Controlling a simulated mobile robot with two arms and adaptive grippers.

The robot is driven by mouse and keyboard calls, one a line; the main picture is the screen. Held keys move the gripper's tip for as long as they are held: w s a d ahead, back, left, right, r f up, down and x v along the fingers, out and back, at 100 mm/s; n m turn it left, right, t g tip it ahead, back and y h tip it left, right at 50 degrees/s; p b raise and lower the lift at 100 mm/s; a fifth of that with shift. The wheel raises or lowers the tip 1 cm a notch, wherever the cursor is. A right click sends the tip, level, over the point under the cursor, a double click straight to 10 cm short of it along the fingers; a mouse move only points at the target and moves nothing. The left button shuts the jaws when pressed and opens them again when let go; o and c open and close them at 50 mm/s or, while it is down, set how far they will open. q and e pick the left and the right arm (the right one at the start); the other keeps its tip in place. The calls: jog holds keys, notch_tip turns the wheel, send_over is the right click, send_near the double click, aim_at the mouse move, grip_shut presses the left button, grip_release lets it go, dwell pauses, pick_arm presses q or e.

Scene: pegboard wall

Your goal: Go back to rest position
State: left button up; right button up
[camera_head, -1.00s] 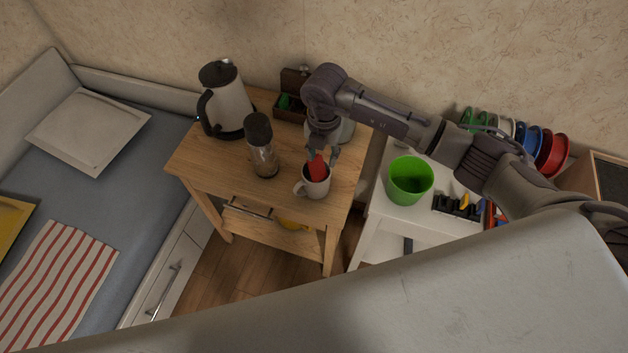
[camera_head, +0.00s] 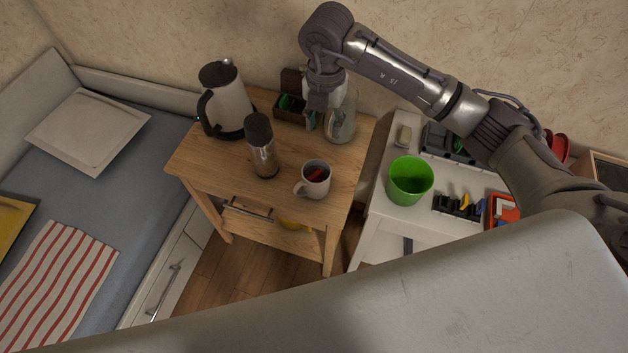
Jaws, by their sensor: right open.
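My right gripper (camera_head: 320,122) is open, above the back right part of the wooden table (camera_head: 210,170), between the dark box and the glass jug. My right arm reaches in from the right, over the white side table. My left gripper is not in view.
A kettle (camera_head: 225,101), a dark-lidded jar (camera_head: 262,146), a dark box (camera_head: 290,106) and a glass jug (camera_head: 341,121) stand on the wooden table. A green bucket (camera_head: 408,182) stands on the white side table (camera_head: 383,208). A bed (camera_head: 140,180) is at the left.

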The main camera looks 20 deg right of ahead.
jog(key=shift+r, duration=0.3)
